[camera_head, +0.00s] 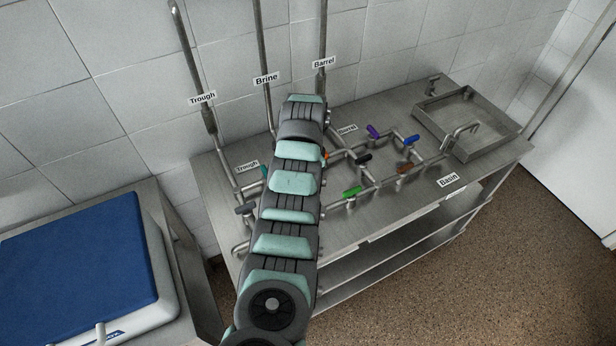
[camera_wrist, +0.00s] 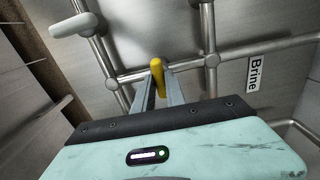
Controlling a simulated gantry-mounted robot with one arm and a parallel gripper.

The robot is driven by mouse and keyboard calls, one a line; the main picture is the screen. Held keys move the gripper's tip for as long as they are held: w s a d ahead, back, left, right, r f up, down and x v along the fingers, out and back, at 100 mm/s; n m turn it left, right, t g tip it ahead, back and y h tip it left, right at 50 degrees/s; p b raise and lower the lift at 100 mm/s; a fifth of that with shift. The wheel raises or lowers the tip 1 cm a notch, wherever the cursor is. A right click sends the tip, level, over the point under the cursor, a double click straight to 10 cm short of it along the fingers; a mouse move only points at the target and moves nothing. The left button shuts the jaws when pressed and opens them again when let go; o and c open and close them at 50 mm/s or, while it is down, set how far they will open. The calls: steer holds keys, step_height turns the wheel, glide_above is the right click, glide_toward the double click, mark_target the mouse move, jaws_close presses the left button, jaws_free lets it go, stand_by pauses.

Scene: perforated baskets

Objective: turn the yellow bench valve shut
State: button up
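The yellow valve handle (camera_wrist: 157,78) shows in the wrist view, sticking up from a metal pipe near the middle. In the head view it is hidden behind my arm. My gripper (camera_wrist: 159,84) has its two grey fingers on either side of the yellow handle, which lies between the fingertips. I cannot tell whether the fingers touch it or are pressed on it. In the head view my gripper is hidden behind my own arm, which reaches over the left part of the steel bench (camera_head: 345,225).
Pipes with several other coloured valve handles, such as green (camera_head: 352,191), black (camera_head: 363,158) and purple (camera_head: 373,131), lie to the right. A grey handle (camera_head: 245,208) is on the left. A steel basin (camera_head: 470,150) and a blue-lidded box (camera_head: 80,255) flank them. The Brine label (camera_wrist: 254,73) is nearby.

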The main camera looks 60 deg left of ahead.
steer(key=o, duration=0.5)
steer(key=shift+c, duration=0.2)
step_height(320, 180, up, 11)
steer(key=shift+f, duration=0.1)
stand_by(0.6)
